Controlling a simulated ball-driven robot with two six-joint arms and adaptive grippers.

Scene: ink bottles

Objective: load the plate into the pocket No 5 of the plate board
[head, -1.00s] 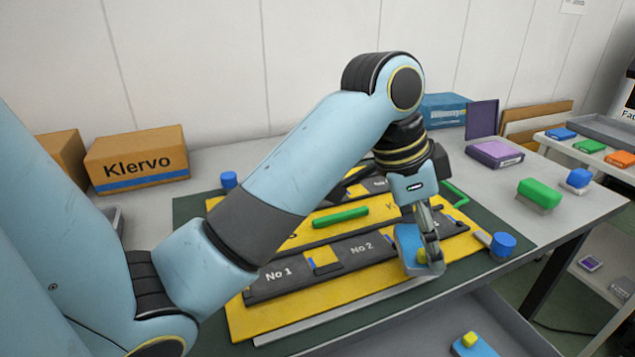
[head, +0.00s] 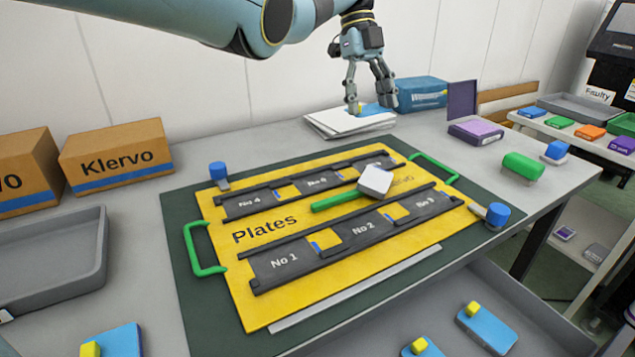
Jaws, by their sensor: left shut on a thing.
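The yellow plate board (head: 265,312) lies on a dark green mat. Its front dark row reads No 1, No 2 and No 3. Pocket No 5 (head: 318,183) is in the middle of the back row, its label small and blurred. My left gripper (head: 353,104) is behind the board, above a stack of white sheets. It is shut on the yellow knob of a blue plate (head: 378,110), partly hidden by the fingers. The plate is off the board; I cannot tell whether it touches the sheets (head: 335,124). My right gripper is out of view.
A green-handled tool with a white head (head: 375,181) lies across the board's middle. Blue-topped posts (head: 498,216) stand at board corners, and green handles (head: 195,255) rise at its sides. More blue plates (head: 488,330) lie in front. A grey tray (head: 55,260) is left.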

